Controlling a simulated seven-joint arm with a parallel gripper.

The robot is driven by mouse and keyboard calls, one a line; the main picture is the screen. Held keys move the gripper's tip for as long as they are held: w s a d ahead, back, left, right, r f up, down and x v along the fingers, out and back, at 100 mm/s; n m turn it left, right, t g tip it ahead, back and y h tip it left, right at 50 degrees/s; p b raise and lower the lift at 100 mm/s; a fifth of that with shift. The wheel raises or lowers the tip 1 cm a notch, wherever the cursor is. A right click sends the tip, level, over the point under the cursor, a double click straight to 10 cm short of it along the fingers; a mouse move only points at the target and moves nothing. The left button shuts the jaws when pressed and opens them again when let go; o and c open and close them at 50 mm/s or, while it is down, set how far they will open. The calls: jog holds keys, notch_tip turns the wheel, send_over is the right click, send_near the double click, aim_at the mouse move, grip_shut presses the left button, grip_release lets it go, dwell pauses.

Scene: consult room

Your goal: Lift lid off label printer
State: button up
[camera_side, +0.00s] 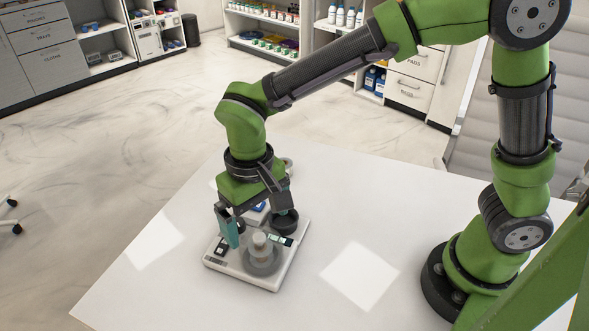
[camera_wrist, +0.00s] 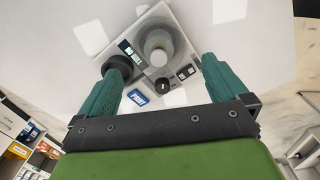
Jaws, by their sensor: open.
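A flat white device (camera_side: 272,279) lies on the white table. I take it for the label printer. It carries a grey round dish with a pale cylinder (camera_side: 260,243) in it, a small green display and a dark switch panel. A dark round part (camera_side: 284,222) stands at its right side; it also shows in the wrist view (camera_wrist: 117,62). Which part is the lid is unclear. My gripper (camera_side: 256,228) points down over the device, open, with teal fingers apart and nothing between them.
A small round object (camera_side: 288,163) stands on the table (camera_side: 330,200) behind my gripper. The table is clear left and right of the device. Cabinets (camera_side: 50,55) and stocked shelves (camera_side: 265,20) stand beyond, across the floor.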

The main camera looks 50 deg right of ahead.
aim_at(260, 242)
notch_tip(260, 242, down, 9)
jog(key=shift+w+d+f, duration=0.1)
dwell(0.4)
jog(key=shift+c, duration=0.2)
